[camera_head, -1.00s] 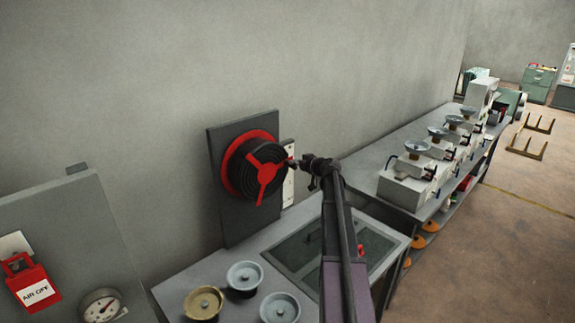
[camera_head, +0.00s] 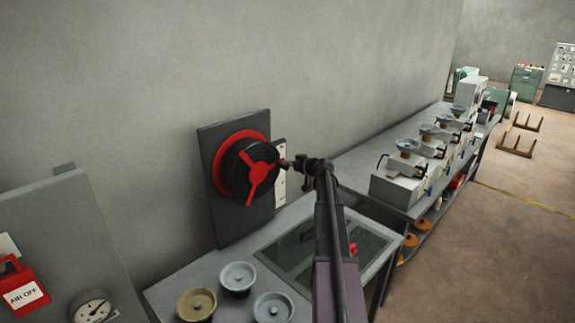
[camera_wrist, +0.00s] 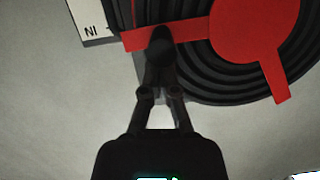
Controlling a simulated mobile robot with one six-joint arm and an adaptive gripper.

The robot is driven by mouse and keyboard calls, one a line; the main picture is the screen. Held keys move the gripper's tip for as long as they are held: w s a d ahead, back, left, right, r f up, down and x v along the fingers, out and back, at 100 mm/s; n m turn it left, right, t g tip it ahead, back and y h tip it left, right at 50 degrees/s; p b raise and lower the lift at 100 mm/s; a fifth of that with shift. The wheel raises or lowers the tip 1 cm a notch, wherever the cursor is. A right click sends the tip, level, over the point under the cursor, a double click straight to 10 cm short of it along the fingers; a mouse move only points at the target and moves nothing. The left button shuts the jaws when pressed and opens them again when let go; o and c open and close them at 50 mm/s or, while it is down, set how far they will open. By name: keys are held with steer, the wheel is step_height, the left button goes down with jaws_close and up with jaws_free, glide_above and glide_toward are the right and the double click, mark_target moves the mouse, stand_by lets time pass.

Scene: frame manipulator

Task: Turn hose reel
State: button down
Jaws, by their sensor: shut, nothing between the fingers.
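The hose reel (camera_head: 246,168) is a black coil with a red rear flange and a red three-spoke front, mounted on a dark grey upright board (camera_head: 209,140). In the wrist view its red spokes and hub (camera_wrist: 255,28) and black coil fill the upper right. My gripper (camera_head: 291,163) is at the reel's right side in the head view. In the wrist view my gripper (camera_wrist: 161,50) is shut and empty, its tips overlapping the end part of the left red spoke. Whether the tips touch the spoke I cannot tell.
A white plate (camera_head: 281,178) with lettering is beside the reel. Bowls (camera_head: 237,278) stand on the bench below. A grey panel with a red "AIR OFF" tag (camera_head: 22,290) and a gauge (camera_head: 93,308) is at left. A bench with several machines (camera_head: 410,165) is at right.

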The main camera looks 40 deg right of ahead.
steer(key=shift+r, duration=0.2)
steer(key=r+p, duration=0.1)
steer(key=p, duration=0.1)
steer(key=r+p, duration=0.1)
steer(key=r, duration=0.1)
steer(key=shift+d+r+p, duration=0.2)
steer(key=shift+r+p, duration=0.1)
steer(key=shift+p, duration=0.1)
steer(key=shift+s+d+r, duration=0.1)
steer(key=shift+s+r, duration=0.05)
steer(key=shift+r, duration=0.05)
steer(key=p+v, duration=0.2)
steer(key=v, duration=0.7)
steer(key=shift+s+d, duration=0.15)
steer(key=shift+s, duration=0.15)
steer(key=shift+f, duration=0.2)
